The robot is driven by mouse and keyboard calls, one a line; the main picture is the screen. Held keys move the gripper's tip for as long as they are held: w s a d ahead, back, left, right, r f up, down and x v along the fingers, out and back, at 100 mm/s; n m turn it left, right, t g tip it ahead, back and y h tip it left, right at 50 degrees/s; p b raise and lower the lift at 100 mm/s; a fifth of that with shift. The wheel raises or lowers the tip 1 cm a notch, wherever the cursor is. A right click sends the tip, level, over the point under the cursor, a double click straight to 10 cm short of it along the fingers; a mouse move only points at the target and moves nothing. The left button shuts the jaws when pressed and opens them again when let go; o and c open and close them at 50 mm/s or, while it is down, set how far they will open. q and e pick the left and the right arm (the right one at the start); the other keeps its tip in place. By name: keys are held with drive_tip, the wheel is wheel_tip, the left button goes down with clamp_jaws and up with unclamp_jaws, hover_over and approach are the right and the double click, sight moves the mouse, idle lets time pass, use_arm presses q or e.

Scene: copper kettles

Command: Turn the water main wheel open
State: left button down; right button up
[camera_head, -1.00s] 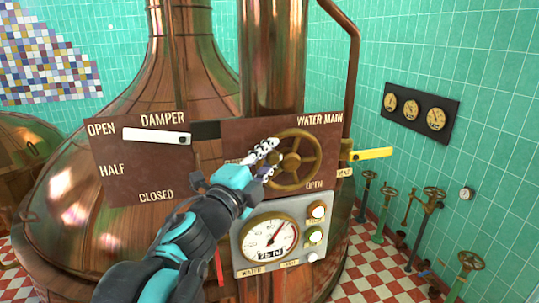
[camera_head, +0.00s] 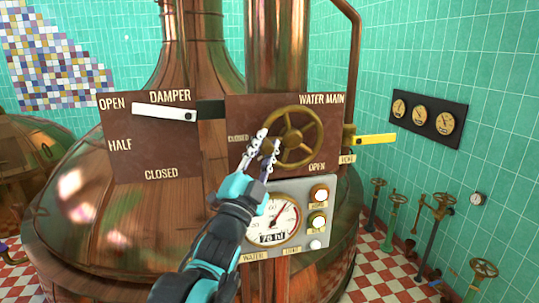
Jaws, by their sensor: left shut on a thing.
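The water main wheel (camera_head: 311,129) is a brass spoked handwheel on a brown panel (camera_head: 240,108) lettered WATER MAIN, with CLOSED at its left and OPEN below right. My left gripper (camera_head: 267,150) reaches up from below and is shut on the wheel's rim at its lower left. The gripper's fingers cover that part of the rim. My right gripper is not in view.
Left of the wheel is the damper panel (camera_head: 125,150) with a white lever (camera_head: 160,112) by OPEN. A gauge box (camera_head: 318,255) with several buttons sits just below. A yellow lever (camera_head: 375,139) sticks out at the right. Valve stands (camera_head: 375,205) stand by the tiled wall.

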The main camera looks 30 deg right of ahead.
use_arm(q)
drive_tip(key=f+n+t, duration=0.1)
drive_tip(key=n+t+b, duration=0.1)
drive_tip(key=n, duration=0.1)
drive_tip(key=shift+d+f+y+b, duration=0.15)
drive_tip(key=shift+f+y+b, duration=0.15)
drive_tip(key=shift+f+y, duration=0.1)
drive_tip(key=d+f+n+t+y, duration=0.2)
drive_tip(key=d+n+y, duration=0.1)
drive_tip(key=n+y, duration=1)
drive_tip(key=s+d+f+n+t+y, duration=0.1)
drive_tip(key=d+f+n+t+y, duration=0.2)
drive_tip(key=n+y, duration=0.9)
drive_tip(key=shift+s+f+n+y+b, duration=0.3)
drive_tip(key=shift+n+y, duration=0.1)
drive_tip(key=shift+n, duration=3.1)
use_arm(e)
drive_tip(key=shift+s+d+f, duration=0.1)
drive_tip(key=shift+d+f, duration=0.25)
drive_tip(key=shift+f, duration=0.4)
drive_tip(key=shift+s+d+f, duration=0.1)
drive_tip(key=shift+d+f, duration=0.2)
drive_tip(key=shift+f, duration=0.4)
use_arm(q)
drive_tip(key=shift+d, duration=0.15)
drive_tip(key=c, duration=1.3)
unclamp_jaws()
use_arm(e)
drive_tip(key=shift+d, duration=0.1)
